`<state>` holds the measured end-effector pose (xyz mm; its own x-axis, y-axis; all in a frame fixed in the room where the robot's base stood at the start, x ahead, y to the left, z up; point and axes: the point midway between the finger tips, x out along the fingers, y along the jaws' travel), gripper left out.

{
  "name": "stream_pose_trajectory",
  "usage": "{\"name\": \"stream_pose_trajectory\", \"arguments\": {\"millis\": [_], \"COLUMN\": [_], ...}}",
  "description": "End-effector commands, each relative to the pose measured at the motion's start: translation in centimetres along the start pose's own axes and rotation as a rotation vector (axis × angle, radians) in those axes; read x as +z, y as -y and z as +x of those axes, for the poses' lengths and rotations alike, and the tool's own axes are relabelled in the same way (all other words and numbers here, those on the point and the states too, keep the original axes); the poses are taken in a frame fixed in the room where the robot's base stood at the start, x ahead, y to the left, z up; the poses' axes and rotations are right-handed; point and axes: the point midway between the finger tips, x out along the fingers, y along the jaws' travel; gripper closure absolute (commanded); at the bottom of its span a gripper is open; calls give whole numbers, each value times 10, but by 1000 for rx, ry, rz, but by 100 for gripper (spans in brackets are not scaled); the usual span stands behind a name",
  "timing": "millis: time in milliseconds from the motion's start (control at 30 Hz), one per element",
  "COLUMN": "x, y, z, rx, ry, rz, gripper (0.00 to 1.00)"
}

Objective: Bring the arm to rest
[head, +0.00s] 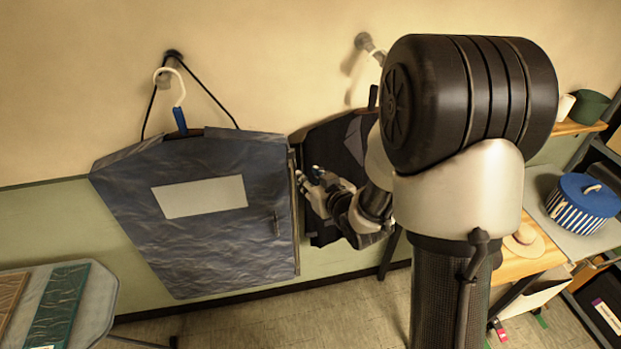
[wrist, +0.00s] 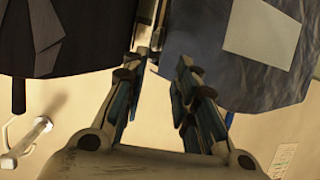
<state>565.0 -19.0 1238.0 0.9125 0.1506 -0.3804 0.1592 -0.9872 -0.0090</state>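My arm reaches across the head view toward the wall, its large black and silver joints filling the right middle. My gripper (head: 316,186) is beside the right edge of a blue-grey garment bag (head: 200,250). In the wrist view my gripper (wrist: 163,88) shows its two fingers apart, with bare wall between them and no object held. The garment bag (wrist: 215,62) is beyond the right finger there, and a dark garment (wrist: 85,35) is beyond the left one. I cannot tell whether a fingertip touches either.
The bag hangs with a white hanger from a wall peg (head: 173,58). Another peg (head: 363,42) is above the dark garment. A table (head: 98,305) with panels is at lower left. A blue striped round box (head: 583,205) and a hat (head: 524,240) are on the right.

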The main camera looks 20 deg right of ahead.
Motion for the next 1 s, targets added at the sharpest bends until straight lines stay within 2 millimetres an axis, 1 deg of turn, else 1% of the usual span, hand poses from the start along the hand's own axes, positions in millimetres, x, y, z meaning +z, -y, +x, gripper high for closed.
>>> {"name": "stream_pose_trajectory", "arguments": {"millis": [267, 367, 467, 567, 667, 733, 867, 900, 1000], "x": [0, -1, 1, 8, 20, 32, 61, 71, 95], "y": [-1, -4, -7, -8, -5, 1, 18, 24, 41], "z": [-2, -9, -27, -56, -90, -116, -170, -187, -226], "rx": [10, 40, 89, 140, 178, 195, 203, 199, 180], "ry": [12, 53, 128, 221, 316, 383, 507, 544, 628], "rz": [-6, -22, -36, -36, -21, -4, 34, 46, 73], "gripper": [73, 73, 73, 73, 73, 73, 73, 73, 73]}}
